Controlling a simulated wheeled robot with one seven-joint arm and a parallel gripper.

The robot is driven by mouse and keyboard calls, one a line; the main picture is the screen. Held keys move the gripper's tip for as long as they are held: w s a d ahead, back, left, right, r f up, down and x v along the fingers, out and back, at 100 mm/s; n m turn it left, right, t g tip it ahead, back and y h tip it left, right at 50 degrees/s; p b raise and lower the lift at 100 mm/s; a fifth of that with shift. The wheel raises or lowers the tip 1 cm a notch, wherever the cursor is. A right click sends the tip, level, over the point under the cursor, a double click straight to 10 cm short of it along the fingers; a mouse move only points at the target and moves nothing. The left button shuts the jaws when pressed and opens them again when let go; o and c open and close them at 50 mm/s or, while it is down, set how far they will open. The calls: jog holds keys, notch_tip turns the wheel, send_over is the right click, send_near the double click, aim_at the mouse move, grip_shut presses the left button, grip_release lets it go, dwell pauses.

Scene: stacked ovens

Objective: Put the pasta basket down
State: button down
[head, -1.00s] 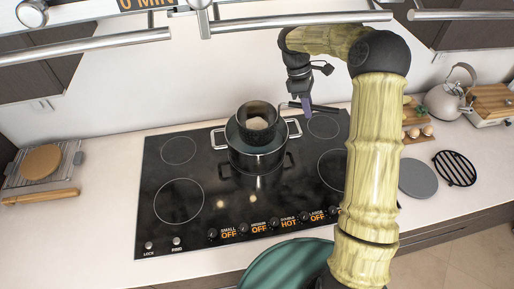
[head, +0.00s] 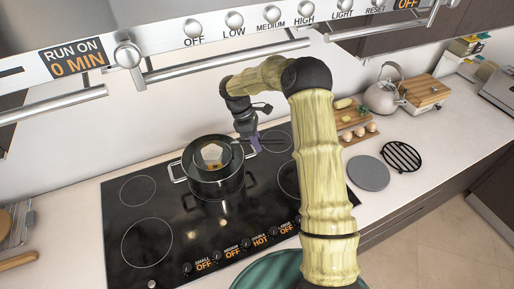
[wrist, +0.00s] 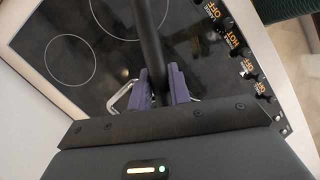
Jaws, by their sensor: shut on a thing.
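The pasta basket (head: 212,155) is dark and round, with something pale inside. It appears set down within the mouth of the steel pot (head: 217,189); I cannot tell whether it rests on the pot. The pot has two side handles and stands on the black cooktop. My gripper (head: 254,143) is just right of the pot, shut on the basket's dark handle. In the wrist view, the purple fingers (wrist: 161,88) close on the black handle (wrist: 151,45). The basket itself is not visible there.
The cooktop (head: 147,242) has free burner rings around the pot. A grey round plate (head: 368,173), black trivet (head: 402,157), egg board (head: 352,134) and kettle (head: 384,92) stand to the right. A hood with steel bars (head: 225,60) hangs above.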

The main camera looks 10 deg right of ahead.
notch_tip(320, 180, down, 3)
jog(key=shift+f+p, duration=0.15)
jog(key=shift+p, duration=0.45)
jog(key=c, duration=1.3)
grip_release()
jog(key=shift+s+a, duration=0.15)
jog(key=shift+a, duration=0.15)
jog(key=shift+d, duration=0.1)
jog(key=shift+d, duration=0.15)
jog(key=b+v, duration=0.3)
jog(key=v, duration=0.9)
jog(key=shift+b, duration=0.3)
